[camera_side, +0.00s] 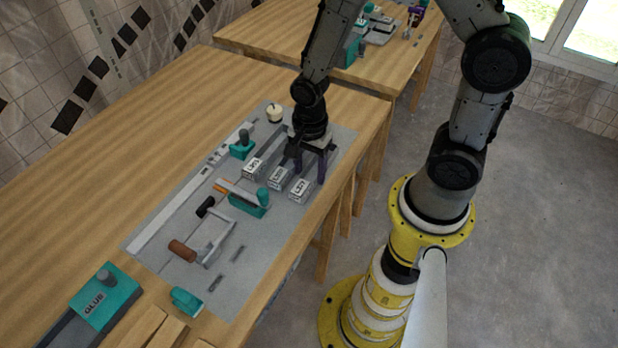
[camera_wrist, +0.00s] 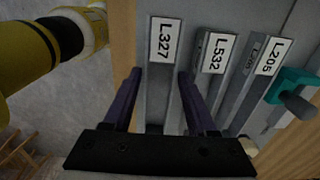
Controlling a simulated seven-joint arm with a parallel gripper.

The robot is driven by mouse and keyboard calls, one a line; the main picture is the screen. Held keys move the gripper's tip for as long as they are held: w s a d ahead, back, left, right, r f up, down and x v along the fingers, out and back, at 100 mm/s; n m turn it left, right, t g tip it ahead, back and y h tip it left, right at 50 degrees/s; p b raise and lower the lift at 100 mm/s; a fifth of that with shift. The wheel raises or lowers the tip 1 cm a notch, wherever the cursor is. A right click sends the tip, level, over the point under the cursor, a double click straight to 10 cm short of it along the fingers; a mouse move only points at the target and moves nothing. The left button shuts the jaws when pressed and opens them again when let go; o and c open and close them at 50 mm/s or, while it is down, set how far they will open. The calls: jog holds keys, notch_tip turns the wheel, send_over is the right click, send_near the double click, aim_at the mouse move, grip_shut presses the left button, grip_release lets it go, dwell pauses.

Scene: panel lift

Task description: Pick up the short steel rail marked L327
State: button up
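The short steel rail marked L327 (camera_wrist: 163,95) is a grey bar with a white label on its end, lying on the grey panel. In the side view it is the rail nearest the table's front edge (camera_side: 300,187), partly hidden by my gripper. My gripper (camera_side: 308,170) points down over it. In the wrist view its two purple fingers (camera_wrist: 160,74) are apart, one on each side of the L327 rail. The fingers look open; I cannot tell whether either touches the rail.
Rails marked L532 (camera_wrist: 214,52) and L205 (camera_wrist: 266,60) lie close beside it, with narrow gaps. A teal clamp (camera_wrist: 292,90) stands past L205. The grey panel (camera_side: 225,290) on the wooden table also carries a teal-handled tool (camera_side: 250,198) and a frame with a brown handle (camera_side: 200,248).

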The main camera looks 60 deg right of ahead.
grip_shut()
jog(key=shift+r, duration=0.15)
